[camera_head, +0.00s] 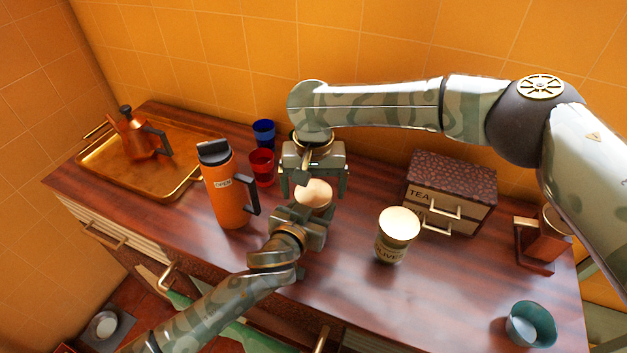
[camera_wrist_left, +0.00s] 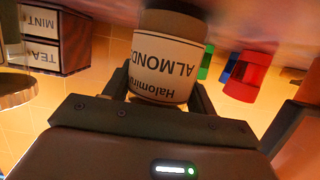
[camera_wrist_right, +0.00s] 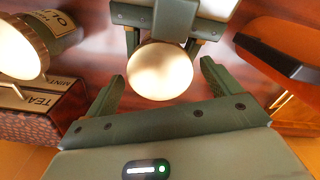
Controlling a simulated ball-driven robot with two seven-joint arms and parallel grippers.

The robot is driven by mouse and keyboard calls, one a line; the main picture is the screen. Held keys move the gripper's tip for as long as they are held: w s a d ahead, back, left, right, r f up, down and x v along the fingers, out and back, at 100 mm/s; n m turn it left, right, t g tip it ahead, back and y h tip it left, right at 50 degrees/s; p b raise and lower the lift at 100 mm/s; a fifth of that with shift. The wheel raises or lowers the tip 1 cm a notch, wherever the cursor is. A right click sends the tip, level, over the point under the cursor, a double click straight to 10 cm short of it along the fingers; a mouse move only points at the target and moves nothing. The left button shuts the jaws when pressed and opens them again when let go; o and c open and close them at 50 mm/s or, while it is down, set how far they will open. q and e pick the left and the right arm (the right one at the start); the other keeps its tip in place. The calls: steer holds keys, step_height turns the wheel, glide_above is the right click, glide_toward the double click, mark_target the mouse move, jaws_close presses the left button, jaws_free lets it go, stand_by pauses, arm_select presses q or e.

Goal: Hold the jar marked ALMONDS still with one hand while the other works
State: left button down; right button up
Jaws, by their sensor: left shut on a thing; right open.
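The jar marked ALMONDS (camera_head: 314,194) stands on the wooden counter with a pale round lid. Its label (camera_wrist_left: 165,65) reads ALMONDS, upside down in the left wrist view. My left gripper (camera_head: 312,218) is shut on the jar from the front, with a finger on each side of the body. My right gripper (camera_head: 315,190) is open above the jar, pointing down. In the right wrist view, the lid (camera_wrist_right: 160,70) lies between its spread fingers, apart from both. In the head view, the grippers hide most of the jar's body.
A jar marked OLIVES (camera_head: 397,236) and a TEA drawer box (camera_head: 455,185) stand right. An orange flask (camera_head: 226,187), red cup (camera_head: 262,167) and blue cup (camera_head: 264,131) stand left. A copper pot (camera_head: 134,137) sits on a gold tray (camera_head: 165,188). A teal cup (camera_head: 530,325) is front right.

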steer(key=c, duration=1)
steer(key=n, duration=0.3)
steer(key=shift+c, duration=0.3)
steer(key=o, duration=1.1)
